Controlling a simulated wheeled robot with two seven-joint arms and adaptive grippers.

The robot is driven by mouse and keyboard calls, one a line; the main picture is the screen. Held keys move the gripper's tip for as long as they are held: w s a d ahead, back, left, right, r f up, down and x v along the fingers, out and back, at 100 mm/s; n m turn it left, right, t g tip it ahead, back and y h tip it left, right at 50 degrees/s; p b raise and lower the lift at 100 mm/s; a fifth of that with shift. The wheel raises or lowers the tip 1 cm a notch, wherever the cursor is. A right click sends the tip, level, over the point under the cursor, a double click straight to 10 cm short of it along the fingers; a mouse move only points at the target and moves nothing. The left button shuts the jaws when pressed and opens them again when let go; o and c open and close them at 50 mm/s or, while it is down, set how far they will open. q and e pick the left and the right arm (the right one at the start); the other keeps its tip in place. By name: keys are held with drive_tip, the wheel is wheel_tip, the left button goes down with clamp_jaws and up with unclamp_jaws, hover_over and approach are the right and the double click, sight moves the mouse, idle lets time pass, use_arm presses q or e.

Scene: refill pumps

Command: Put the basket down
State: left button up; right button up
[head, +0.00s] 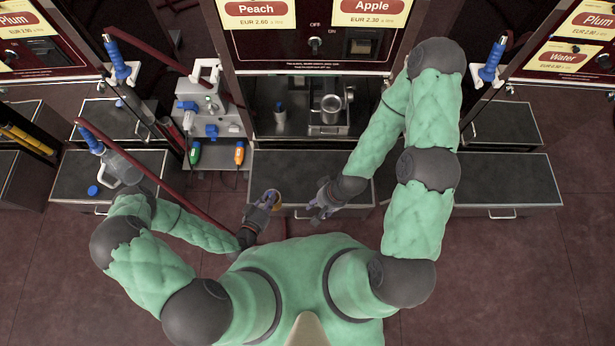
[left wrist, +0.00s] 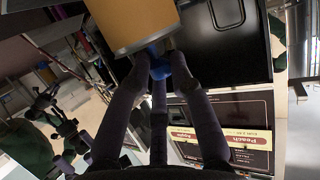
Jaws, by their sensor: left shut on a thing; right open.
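My left gripper (head: 266,203) is low in front of the drawer fronts. Its fingers (left wrist: 165,75) are shut on an orange-tan, round-sided thing (left wrist: 140,22) with a blue rounded part (left wrist: 178,68) between the fingertips. My right gripper (head: 318,198) is open and empty, just right of the left one, in front of the same drawer.
A silver metal container (head: 331,104) stands in the open bay of the Peach and Apple machine, with a small bottle (head: 280,112) left of it. The dark counter top (head: 350,165) below is largely clear. A rack with coloured handles (head: 212,125) stands to its left.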

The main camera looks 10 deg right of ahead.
use_arm(q)
drive_tip(key=w+a+f+b, duration=0.2)
drive_tip(key=w+f+b, duration=0.2)
drive_tip(key=w+f, duration=0.2)
drive_tip(key=w+a+f+b, duration=0.3)
drive_tip(key=w+f+b, duration=0.1)
drive_tip(key=w+f, duration=0.3)
idle(0.4)
drive_tip(key=shift+s+f, duration=0.1)
drive_tip(key=o, duration=0.9)
drive_tip(key=shift+f, duration=0.1)
drive_tip(key=shift+c, duration=0.2)
